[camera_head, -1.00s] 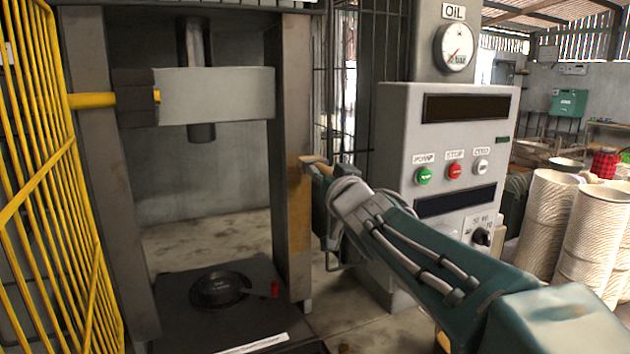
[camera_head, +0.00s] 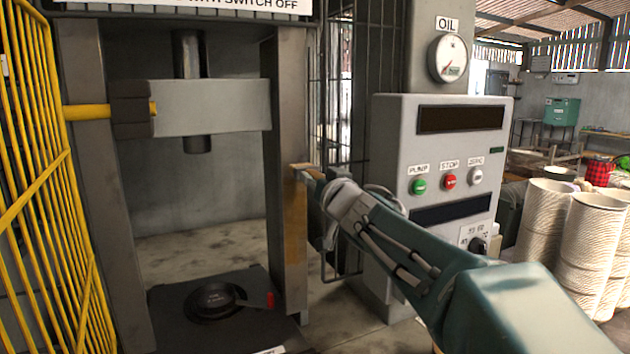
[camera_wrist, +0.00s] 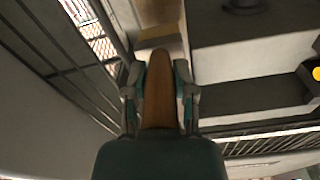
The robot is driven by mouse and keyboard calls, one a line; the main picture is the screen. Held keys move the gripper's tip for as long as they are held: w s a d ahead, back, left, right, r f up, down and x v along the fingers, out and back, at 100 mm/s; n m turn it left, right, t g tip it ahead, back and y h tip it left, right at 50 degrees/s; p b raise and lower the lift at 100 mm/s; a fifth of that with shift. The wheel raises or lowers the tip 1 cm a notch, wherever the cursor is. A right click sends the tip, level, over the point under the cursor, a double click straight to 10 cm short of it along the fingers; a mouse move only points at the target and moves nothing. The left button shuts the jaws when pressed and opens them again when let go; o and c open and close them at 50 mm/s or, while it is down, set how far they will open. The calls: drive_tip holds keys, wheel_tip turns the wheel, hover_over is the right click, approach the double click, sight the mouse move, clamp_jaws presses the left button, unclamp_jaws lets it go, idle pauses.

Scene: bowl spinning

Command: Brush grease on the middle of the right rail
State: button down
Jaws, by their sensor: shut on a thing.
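The press's right rail (camera_head: 290,110) is a dark grey upright post. An orange-brown, grease-coloured band (camera_head: 294,235) runs down its right part from about mid-height. My gripper (camera_head: 322,190) is beside the rail at the top of this band. In the wrist view, my gripper (camera_wrist: 158,72) is shut on the brown wooden handle of the brush (camera_wrist: 160,95). The tan tip of the brush (camera_head: 303,167) is at the rail's edge in the head view. I cannot tell whether the bristles touch the metal. The brush's far end is unclear.
A grey control cabinet (camera_head: 390,150) stands close right of the rail, behind my arm. A yellow mesh guard (camera_head: 40,180) is at left. The crosshead (camera_head: 210,105) hangs above a dark base (camera_head: 170,330) with a round plate (camera_head: 213,300). The space between them is open.

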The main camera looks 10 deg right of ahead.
drive_tip(key=shift+w+a, duration=0.15)
drive_tip(key=shift+w, duration=0.75)
drive_tip(key=shift+f, duration=12.15)
wheel_tip(320, 180, up, 13)
drive_tip(key=shift+f, duration=0.15)
